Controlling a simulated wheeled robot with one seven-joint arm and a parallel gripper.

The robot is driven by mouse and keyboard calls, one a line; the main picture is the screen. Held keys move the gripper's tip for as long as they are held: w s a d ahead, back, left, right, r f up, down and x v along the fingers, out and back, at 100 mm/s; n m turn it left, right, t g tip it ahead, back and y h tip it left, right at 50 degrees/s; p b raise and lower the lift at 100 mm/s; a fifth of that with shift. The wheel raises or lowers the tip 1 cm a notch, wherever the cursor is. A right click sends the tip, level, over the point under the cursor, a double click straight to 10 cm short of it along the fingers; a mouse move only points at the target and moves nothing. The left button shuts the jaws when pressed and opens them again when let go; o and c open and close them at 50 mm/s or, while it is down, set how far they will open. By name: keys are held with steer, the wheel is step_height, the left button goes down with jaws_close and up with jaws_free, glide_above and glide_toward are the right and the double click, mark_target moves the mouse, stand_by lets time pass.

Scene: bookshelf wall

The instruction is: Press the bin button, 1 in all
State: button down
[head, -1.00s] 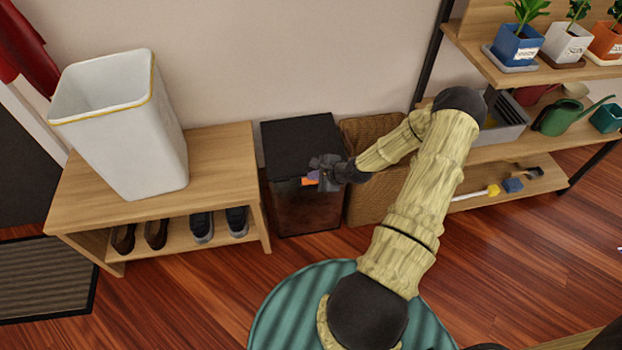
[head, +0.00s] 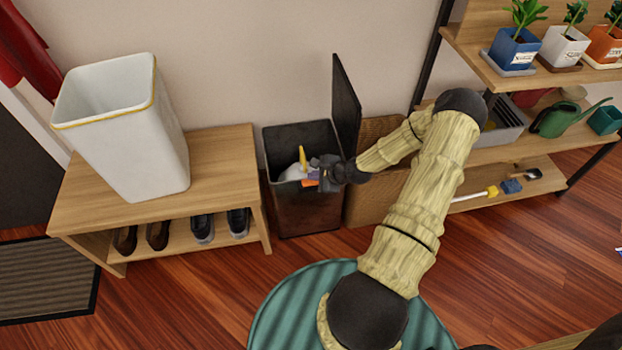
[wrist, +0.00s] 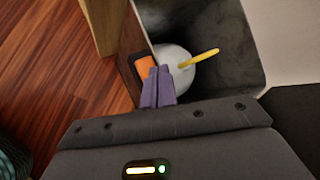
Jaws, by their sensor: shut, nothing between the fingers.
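The black bin (head: 303,215) stands on the floor between the wooden bench and the wicker basket. Its lid (head: 345,105) is up, swung to the right side. Inside are a white rounded thing and a yellow stick, also seen in the wrist view (wrist: 178,70). The orange bin button (wrist: 144,68) is at the top of the bin's front wall; a bit of it shows in the head view (head: 310,183). My gripper (wrist: 158,88) has purple fingertips, shut and empty, at the button's edge. I cannot tell whether they touch it. The fingertips hide part of the button.
A white open container (head: 125,140) stands on the wooden bench (head: 215,160), with shoes below. A wicker basket (head: 370,200) is right of the bin. A shelf (head: 520,75) with potted plants and a green watering can (head: 565,120) is farther right.

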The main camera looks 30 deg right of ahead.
mark_target(314, 183)
steer(key=shift+r, duration=0.3)
step_height(314, 183, up, 5)
steer(key=p, duration=0.5)
stand_by(0.9)
steer(key=s+a+r+n+g+h, duration=0.1)
steer(key=s+a+r+n+g, duration=0.1)
steer(key=s+a+r+n, duration=0.55)
steer(key=s+a+r+n+g+h, duration=0.2)
steer(key=s+a+r+n, duration=0.15)
steer(key=r+n, duration=0.55)
steer(key=s+a+r+n+g+h, duration=0.1)
steer(key=s+a+r+n+g, duration=0.1)
steer(key=s+a+r+n, duration=0.65)
steer(key=w+d+r+m+p, duration=0.1)
steer(key=r+p, duration=1.1)
steer(key=r, duration=0.1)
steer(key=d+r+m+p, duration=0.2)
steer(key=r+p, duration=1)
steer(key=r, duration=0.1)
steer(key=shift+w+d+r, duration=0.25)
steer(key=shift+w+r, duration=0.05)
steer(key=shift+w, duration=0.1)
